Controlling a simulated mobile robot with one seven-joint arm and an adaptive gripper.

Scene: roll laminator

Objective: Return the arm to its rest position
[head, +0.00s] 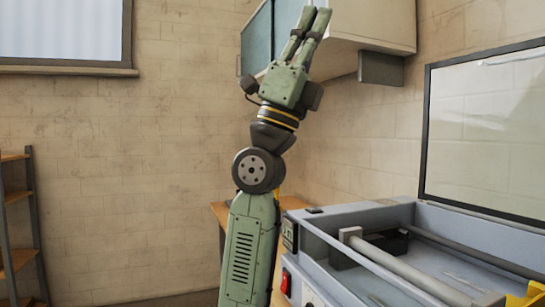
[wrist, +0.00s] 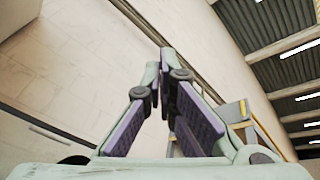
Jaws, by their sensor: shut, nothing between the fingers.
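My gripper (head: 314,20) is raised high in the head view, its fingers pointing up in front of the wall cabinet. My arm stands nearly upright below it. In the wrist view my gripper (wrist: 165,62) shows its two fingers with purple pads, their tips together and nothing between them. The roll laminator (head: 375,235) stands at the lower right in the head view, well below my gripper, with a grey roller across it and a red switch on its side.
A wall cabinet (head: 352,25) with a teal door hangs behind my gripper. A framed clear panel (head: 490,125) stands at the right above the laminator. A shelf rack (head: 25,230) is at the far left. A wooden surface (head: 220,211) shows behind my arm. The wall between is bare.

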